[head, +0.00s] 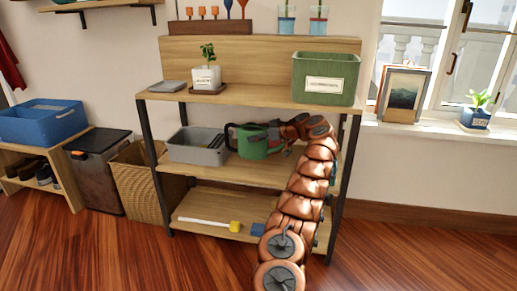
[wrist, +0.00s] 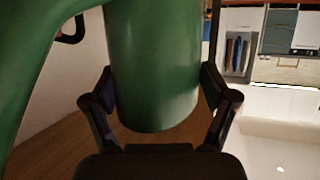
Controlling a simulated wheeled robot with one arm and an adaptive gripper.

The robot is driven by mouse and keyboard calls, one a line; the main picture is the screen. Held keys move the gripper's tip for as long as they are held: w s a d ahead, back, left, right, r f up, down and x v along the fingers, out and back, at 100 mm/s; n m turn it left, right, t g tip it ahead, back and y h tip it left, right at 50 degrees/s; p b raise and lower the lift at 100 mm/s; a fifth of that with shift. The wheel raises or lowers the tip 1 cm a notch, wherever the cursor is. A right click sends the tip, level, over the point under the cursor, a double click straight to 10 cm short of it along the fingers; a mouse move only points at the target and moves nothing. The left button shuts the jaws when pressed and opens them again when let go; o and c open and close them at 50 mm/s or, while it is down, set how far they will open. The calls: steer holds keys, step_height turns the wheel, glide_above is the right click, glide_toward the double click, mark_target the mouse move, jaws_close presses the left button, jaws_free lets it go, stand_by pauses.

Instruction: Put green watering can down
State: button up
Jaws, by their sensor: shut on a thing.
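The green watering can (head: 253,143) is upright at the middle shelf (head: 244,178) of the wooden rack, right of a grey bin. In the head view I cannot tell whether its base touches the shelf. My arm reaches in from the front right, and my gripper (head: 285,138) is at the can's right side, partly hidden by my arm. In the wrist view the green can (wrist: 152,65) fills the space between the two fingers of my gripper (wrist: 160,105), which is shut on it. A green curved part shows at the left there.
The grey bin (head: 198,146) stands close left of the can. The top board (head: 245,97) is above, with a green box (head: 326,78) and a potted plant (head: 206,76). Rack posts (head: 348,150) bound the sides. The lower shelf holds a yellow-ended white stick (head: 205,223) and a blue block (head: 257,229).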

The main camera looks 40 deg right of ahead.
mark_target(259, 148)
steer(key=shift+w+d+p, duration=0.25)
steer(key=shift+d+p, duration=0.05)
steer(key=shift+d, duration=0.2)
steer(key=shift+w+f+b, duration=0.1)
steer(key=shift+f+b, duration=0.35)
steer(key=shift+f, duration=0.3)
steer(key=shift+d+f+b, duration=0.1)
steer(key=shift+f+b, duration=1.2)
steer(key=shift+f, duration=1.45)
steer(key=o, duration=1.1)
steer(key=shift+f, duration=0.15)
